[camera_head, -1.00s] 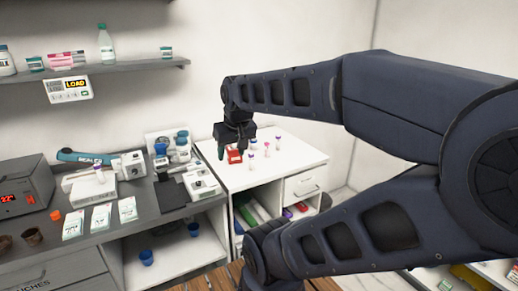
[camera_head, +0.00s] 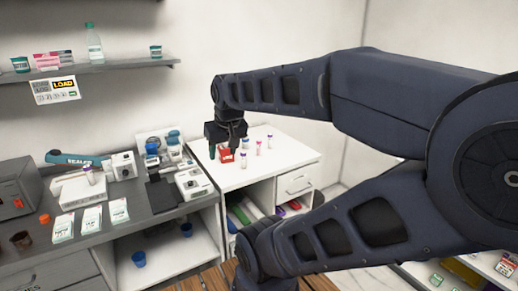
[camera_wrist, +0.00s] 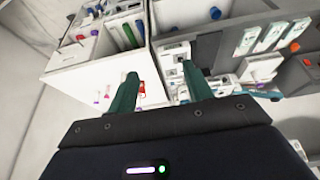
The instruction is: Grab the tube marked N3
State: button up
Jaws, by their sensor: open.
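Several small tubes with purple, pink or blue caps stand on the white cabinet top (camera_head: 290,156). One tube (camera_head: 243,160) is nearest the front, another (camera_head: 258,148) stands right of it, and a third (camera_head: 269,141) is farther back. Their markings are too small to read, so I cannot tell which is N3. My gripper (camera_head: 227,148) is over the left part of the cabinet top, beside the tubes and in front of a red block (camera_head: 226,157). In the wrist view its green fingers (camera_wrist: 161,82) are wide apart with nothing held between them. Small tubes (camera_wrist: 107,93) show left of the fingers.
A wall shelf (camera_head: 120,66) carries a bottle and jars. Open shelves with folders lie below the cabinet top. Its right side is clear.

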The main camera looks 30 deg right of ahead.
jog(key=shift+o, duration=0.2)
jog(key=w+d+m, duration=0.2)
jog(key=w+d, duration=0.1)
jog(key=w, duration=0.3)
jog(key=w+d+m, duration=0.1)
jog(key=w+d, duration=0.2)
jog(key=w, duration=0.4)
jog(key=m+g+h, duration=0.2)
jog(key=m+h, duration=0.2)
jog(key=m, duration=0.5)
send_near(259, 147)
jog(key=w, duration=0.2)
jog(key=shift+s+d+x, duration=0.1)
jog(key=shift+d+x, duration=0.05)
jog(key=shift+x, duration=1.7)
jog(key=shift+s+d+x, duration=0.1)
jog(key=shift+d+x, duration=0.05)
jog(key=shift+x, duration=1.75)
jog(key=shift+s+d+x, duration=0.15)
jog(key=shift+x, duration=1.7)
jog(key=shift+r, duration=0.15)
